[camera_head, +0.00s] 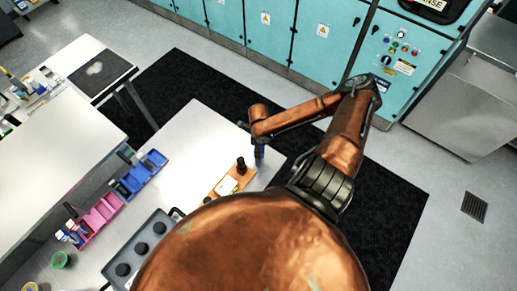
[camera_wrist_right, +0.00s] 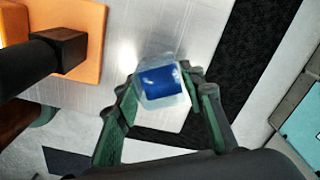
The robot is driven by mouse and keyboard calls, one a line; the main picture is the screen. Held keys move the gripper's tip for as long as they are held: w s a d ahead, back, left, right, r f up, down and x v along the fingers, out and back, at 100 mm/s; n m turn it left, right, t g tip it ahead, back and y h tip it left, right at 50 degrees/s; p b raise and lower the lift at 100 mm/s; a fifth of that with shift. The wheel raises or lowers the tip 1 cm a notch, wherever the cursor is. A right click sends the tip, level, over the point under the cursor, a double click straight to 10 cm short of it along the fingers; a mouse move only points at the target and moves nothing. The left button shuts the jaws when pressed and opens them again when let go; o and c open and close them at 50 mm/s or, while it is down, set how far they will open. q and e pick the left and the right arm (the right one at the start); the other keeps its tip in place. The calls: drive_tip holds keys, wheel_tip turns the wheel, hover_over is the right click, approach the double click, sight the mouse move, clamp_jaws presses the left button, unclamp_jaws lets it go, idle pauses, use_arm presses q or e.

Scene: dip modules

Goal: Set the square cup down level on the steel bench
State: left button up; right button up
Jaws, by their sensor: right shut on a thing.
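The square cup (camera_wrist_right: 180,100), clear-walled with a blue inside, is between the fingers of my right gripper (camera_wrist_right: 163,92) in the right wrist view. The gripper is shut on it, and its green fingers grip two opposite sides. The pale steel bench (camera_wrist_right: 118,75) lies beneath the cup. I cannot tell whether the cup touches the bench or is level. In the head view my right gripper (camera_head: 260,152) points down over the bench (camera_head: 205,130) near its right edge; the cup is not clear there. My left gripper is not in view.
An orange board (camera_head: 229,181) with a black post (camera_head: 241,165) stands close left of the gripper. Blue bins (camera_head: 137,178), pink bins (camera_head: 100,215) and a grey block with black round tops (camera_head: 138,248) are farther left. Bare bench lies behind the board; the bench edge is close on the right.

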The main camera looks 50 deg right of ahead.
drive_tip(key=shift+f, duration=0.55)
drive_tip(key=o, duration=1.1)
drive_tip(key=shift+o, duration=0.2)
